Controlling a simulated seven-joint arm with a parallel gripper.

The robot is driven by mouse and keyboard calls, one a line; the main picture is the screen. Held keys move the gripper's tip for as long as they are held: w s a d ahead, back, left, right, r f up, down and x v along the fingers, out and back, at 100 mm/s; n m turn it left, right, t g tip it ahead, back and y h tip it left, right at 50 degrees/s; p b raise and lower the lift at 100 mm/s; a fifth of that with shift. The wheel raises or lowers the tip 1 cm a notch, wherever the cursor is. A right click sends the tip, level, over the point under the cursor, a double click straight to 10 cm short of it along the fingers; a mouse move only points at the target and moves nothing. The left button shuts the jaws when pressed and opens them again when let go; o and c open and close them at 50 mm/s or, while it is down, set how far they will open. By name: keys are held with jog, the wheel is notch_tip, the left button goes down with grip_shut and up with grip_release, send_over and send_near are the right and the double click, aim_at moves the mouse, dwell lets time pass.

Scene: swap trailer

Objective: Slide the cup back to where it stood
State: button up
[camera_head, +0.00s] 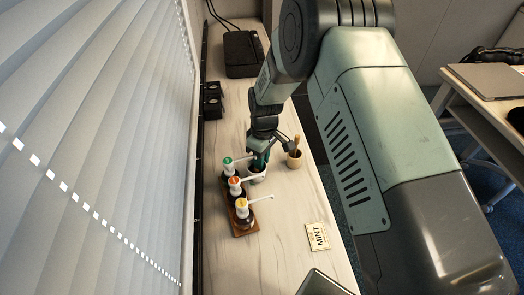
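A small pale cup (257,174) stands on the counter just behind and right of the pump bottles. It is partly hidden, and its details are too small to make out. My gripper (262,159) points down over this cup, with dark teal parts at its rim. I cannot tell whether the fingers are around the cup, inside it or only above it, nor whether they are shut. A tan cup (294,161) with wooden sticks stands apart to the right, near the counter's right edge.
A wooden tray (243,230) holds pump bottles with green (228,161), orange (234,181) and yellow (242,203) tops, left of my gripper. A MINT card (317,236) lies near the front right. Dark boxes (242,50) stand at the back. Window blinds (95,130) border the left side.

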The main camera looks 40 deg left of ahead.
jog(key=shift+f, duration=0.1)
jog(key=shift+c, duration=0.3)
grip_shut()
jog(key=shift+d, duration=0.1)
jog(key=shift+w+d, duration=0.25)
jog(key=shift+d, duration=2.15)
jog(key=shift+w+d, duration=0.2)
jog(key=shift+d, duration=2.15)
jog(key=shift+w+d, duration=0.25)
jog(key=shift+d, duration=2.15)
jog(key=shift+o, duration=2.1)
grip_release()
